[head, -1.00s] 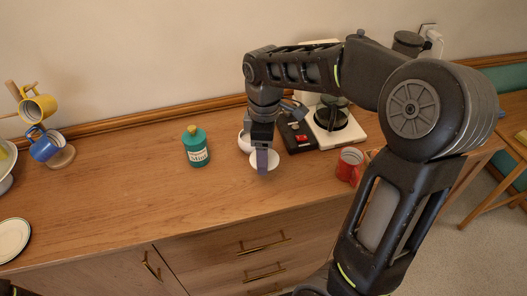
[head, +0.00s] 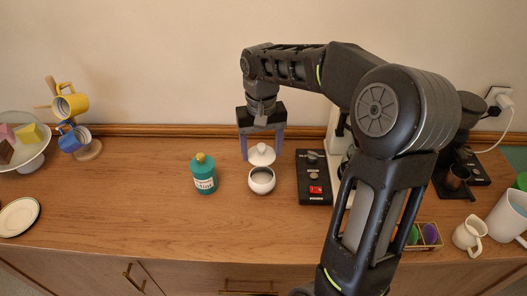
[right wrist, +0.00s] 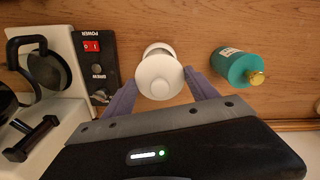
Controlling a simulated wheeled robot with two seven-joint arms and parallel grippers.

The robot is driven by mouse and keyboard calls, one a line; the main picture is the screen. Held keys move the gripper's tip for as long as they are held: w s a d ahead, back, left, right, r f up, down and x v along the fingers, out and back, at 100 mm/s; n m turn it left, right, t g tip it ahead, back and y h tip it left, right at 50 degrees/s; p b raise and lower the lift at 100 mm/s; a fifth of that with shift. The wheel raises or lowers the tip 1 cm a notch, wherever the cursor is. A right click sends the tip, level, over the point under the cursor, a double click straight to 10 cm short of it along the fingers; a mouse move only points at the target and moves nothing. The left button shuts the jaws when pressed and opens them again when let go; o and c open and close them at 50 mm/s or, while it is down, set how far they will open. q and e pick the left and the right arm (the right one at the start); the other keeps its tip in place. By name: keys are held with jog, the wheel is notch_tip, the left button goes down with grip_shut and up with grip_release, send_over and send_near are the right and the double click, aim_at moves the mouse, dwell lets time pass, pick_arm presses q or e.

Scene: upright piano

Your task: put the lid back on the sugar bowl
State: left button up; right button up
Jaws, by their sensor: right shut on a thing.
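The sugar bowl (head: 261,184) is small, white and round. It stands upright on the wooden sideboard with its top open. The white lid (head: 262,156) with a round knob is between the fingers of my right gripper (head: 262,153), which is shut on it. In the head view the lid appears just above and behind the bowl's rim, apart from its opening. In the right wrist view the lid (right wrist: 160,77) lies between the two fingers (right wrist: 160,84) and covers part of the bowl (right wrist: 158,48). My left gripper is not in view.
A teal jar (head: 203,176) with a gold knob stands left of the bowl. A black panel with a red switch (head: 314,178) is close on the right. A mug rack (head: 88,150) and a plate (head: 18,216) are far left. The wood in front is clear.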

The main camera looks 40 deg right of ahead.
aim_at(262, 154)
jog(key=shift+m, duration=0.4)
jog(key=shift+f, duration=0.1)
notch_tip(262, 154, down, 4)
jog(key=b, duration=0.3)
jog(key=shift+f+b, duration=0.25)
jog(key=shift+b, duration=0.15)
jog(key=shift+f+b, duration=0.55)
jog(key=shift+f, duration=0.3)
dwell(0.4)
jog(key=shift+f, duration=0.15)
dwell(0.6)
dwell(0.8)
